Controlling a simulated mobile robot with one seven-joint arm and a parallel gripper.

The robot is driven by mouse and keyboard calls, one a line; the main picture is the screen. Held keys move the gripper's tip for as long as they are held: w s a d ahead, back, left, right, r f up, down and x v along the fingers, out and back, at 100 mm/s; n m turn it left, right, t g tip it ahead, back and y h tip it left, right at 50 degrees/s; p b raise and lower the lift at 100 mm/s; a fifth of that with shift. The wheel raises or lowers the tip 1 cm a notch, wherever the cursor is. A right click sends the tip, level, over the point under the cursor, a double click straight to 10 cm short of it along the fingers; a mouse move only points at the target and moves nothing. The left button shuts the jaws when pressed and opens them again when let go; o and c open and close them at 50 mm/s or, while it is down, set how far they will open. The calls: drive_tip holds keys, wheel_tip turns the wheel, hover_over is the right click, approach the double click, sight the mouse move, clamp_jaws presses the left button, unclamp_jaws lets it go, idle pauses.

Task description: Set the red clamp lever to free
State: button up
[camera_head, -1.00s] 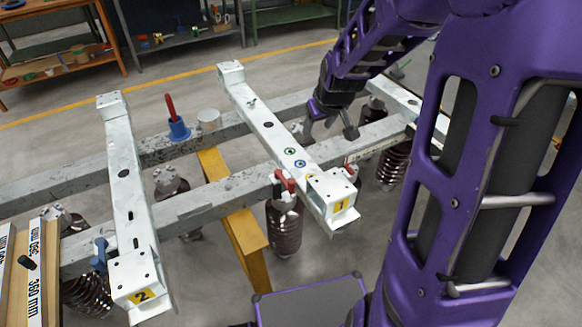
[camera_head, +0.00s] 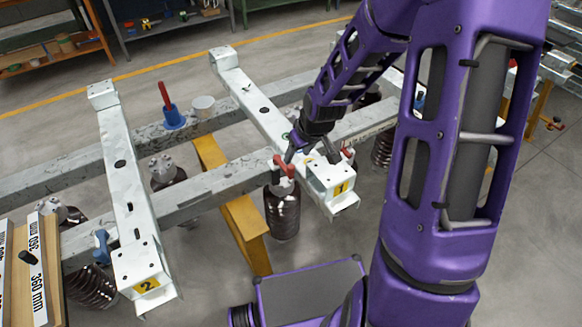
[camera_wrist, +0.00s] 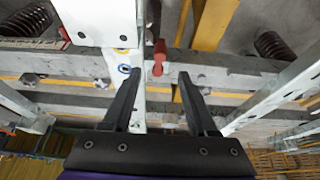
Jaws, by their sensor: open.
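A red clamp lever (camera_head: 284,167) sits at the left side of the white crossbeam marked 1 (camera_head: 262,108), near its front end. The lever also shows in the wrist view (camera_wrist: 159,58), ahead of my fingertips and between their lines. A second red piece (camera_head: 348,155) shows on the right side of the same beam, partly hidden. My gripper (camera_head: 311,155) is open and points down over this beam, close to the red lever. In the wrist view my gripper (camera_wrist: 161,76) has nothing between its fingers. I cannot tell whether a finger touches the lever or beam.
A second white crossbeam marked 2 (camera_head: 122,170) with a blue lever (camera_head: 101,246) lies to the left. A blue cup (camera_head: 174,118) with a red handle stands on the rear grey rail. Brown ribbed insulators (camera_head: 283,213) hang below the front rail. A yellow bar (camera_head: 245,232) runs underneath.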

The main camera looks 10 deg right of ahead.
sight(291, 167)
drive_tip(key=b+x, duration=0.1)
drive_tip(key=x, duration=0.8)
drive_tip(key=shift+f, duration=0.35)
clamp_jaws()
idle(0.9)
